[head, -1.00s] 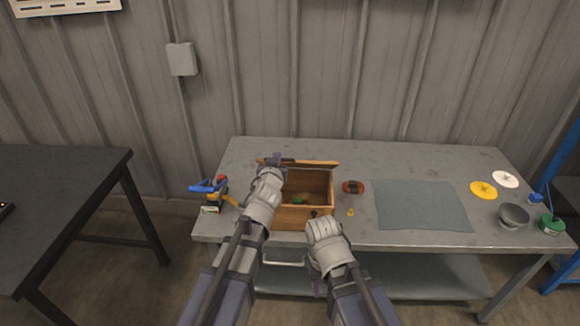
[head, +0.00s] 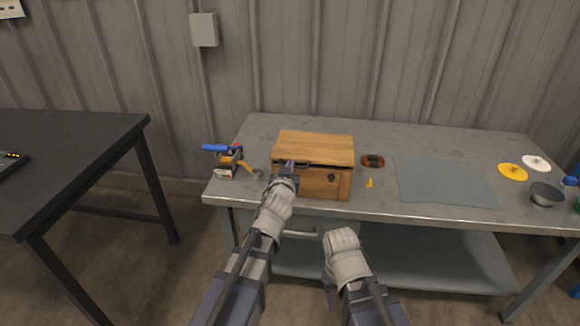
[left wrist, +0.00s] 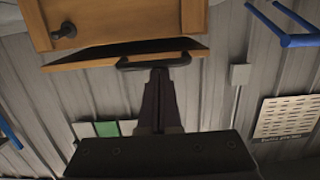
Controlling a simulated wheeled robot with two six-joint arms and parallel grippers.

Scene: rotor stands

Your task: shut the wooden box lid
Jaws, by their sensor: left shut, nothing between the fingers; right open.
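The wooden box (head: 312,184) stands on the grey workbench, and its wooden lid (head: 318,145) lies over the top. In the left wrist view, the box front (left wrist: 110,15) with its dark knob appears upside down. My left gripper (head: 288,166) is shut and empty at the lid's front edge, by the dark handle (left wrist: 155,60).
A blue-handled tool (head: 216,148) and small items stand left of the box. A brown-orange object (head: 373,161) and a small yellow piece (head: 369,183) lie to its right, then a grey mat (head: 447,183). Discs and a bowl (head: 546,194) sit at the far right.

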